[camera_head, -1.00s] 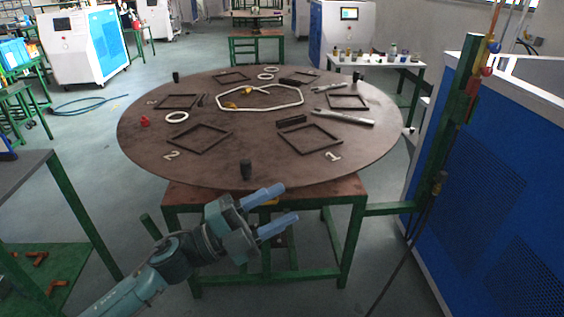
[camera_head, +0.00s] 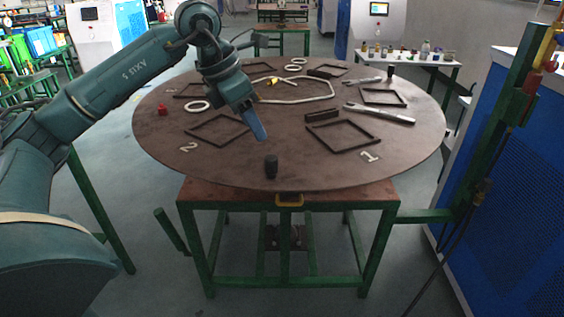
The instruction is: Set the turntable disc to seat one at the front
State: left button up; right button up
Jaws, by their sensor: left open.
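The round brown turntable disc (camera_head: 330,173) sits on a green-legged stand (camera_head: 285,200). Seat one, a dark square frame beside the white numeral 1 (camera_head: 371,157), is at the front right of the disc. The seat one frame (camera_head: 343,149) looks empty. Seat two (camera_head: 217,143), beside the numeral 2 (camera_head: 188,147), is at the front left. A black upright peg (camera_head: 271,165) stands at the disc's front edge. My left gripper (camera_head: 257,128) is open and empty above the disc, pointing down, behind and left of the peg. My right gripper is not in view.
A blue cabinet (camera_head: 520,170) and green post stand close on the right. The disc's front rim is mostly clear.

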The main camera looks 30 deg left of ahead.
aim_at(271, 157)
pick_arm(q)
jog(key=x, duration=1.2)
jog(key=shift+d+r, duration=0.1)
jog(key=shift+c, duration=0.6)
grip_shut()
